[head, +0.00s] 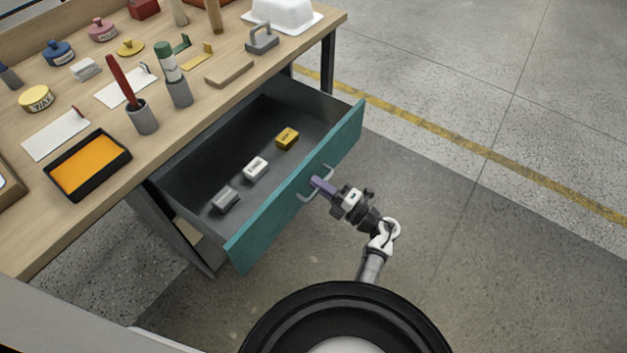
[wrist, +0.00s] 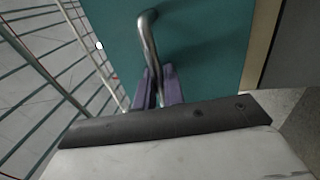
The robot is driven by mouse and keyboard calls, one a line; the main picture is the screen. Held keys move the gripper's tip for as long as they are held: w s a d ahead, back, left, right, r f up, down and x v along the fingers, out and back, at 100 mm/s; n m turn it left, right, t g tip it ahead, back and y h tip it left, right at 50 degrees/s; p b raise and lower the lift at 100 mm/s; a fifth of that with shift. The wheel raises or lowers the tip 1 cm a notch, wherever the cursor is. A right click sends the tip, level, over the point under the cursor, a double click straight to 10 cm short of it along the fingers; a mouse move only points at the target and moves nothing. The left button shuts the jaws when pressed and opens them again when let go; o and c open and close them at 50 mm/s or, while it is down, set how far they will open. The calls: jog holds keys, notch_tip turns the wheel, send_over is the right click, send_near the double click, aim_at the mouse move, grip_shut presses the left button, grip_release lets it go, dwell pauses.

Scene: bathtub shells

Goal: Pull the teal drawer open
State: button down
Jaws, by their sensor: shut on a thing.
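The teal drawer (head: 262,232) stands well open under the workbench in the head view, and its inside shows. Its curved metal handle (head: 306,196) is on the teal front; the handle also shows in the wrist view (wrist: 148,40). My gripper (head: 319,185) is at the handle, its purple fingers closed around the bar. In the wrist view the purple fingers (wrist: 158,88) hide the lower part of the handle. Inside the drawer lie a grey block (head: 225,199), a white block (head: 256,167) and a yellow block (head: 287,138), apart from each other.
The wooden workbench top (head: 215,110) above the drawer carries an orange tray (head: 89,165), a wax tin (head: 37,98), a red-handled tool in a grey cup (head: 141,118) and other items. The concrete floor (head: 480,230) to the right is clear, with a yellow line (head: 470,146).

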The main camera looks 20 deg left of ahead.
jog(key=shift+d, duration=0.1)
jog(key=c, duration=1.8)
grip_release()
jog(key=shift+c, duration=0.2)
jog(key=b+v, duration=0.3)
jog(key=v, duration=1.1)
jog(key=shift+r, duration=0.15)
